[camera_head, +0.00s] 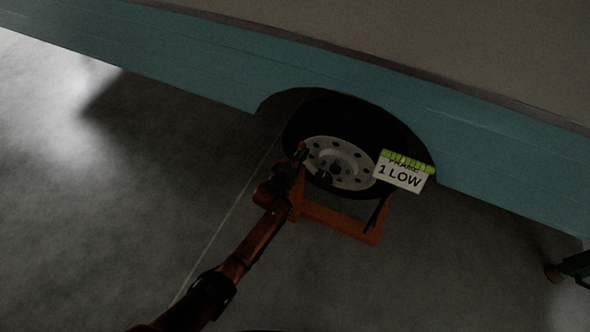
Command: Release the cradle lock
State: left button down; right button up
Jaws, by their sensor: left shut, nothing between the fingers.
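An orange cradle (336,220) stands on the floor around the lower part of the camper's wheel (369,172). Its frame shows below and in front of the tyre. A dark bar slants up from its right front corner. I cannot make out for certain which part is the lock. My left gripper (308,160) is at the left side of the wheel, in front of the pale rim, above the cradle's left end. It is shut and looks empty. I cannot tell whether it touches the cradle or a lock part.
A sign (401,174) reading "1 LOW" with a green top edge hangs at the wheel's right. The teal camper side (490,190) overhangs the wheel. Grey floor (90,200) is open at the left.

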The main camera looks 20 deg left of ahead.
pick_arm(q)
jog(key=v, duration=1)
jog(key=shift+s+r, duration=0.1)
jog(key=shift+r, duration=0.05)
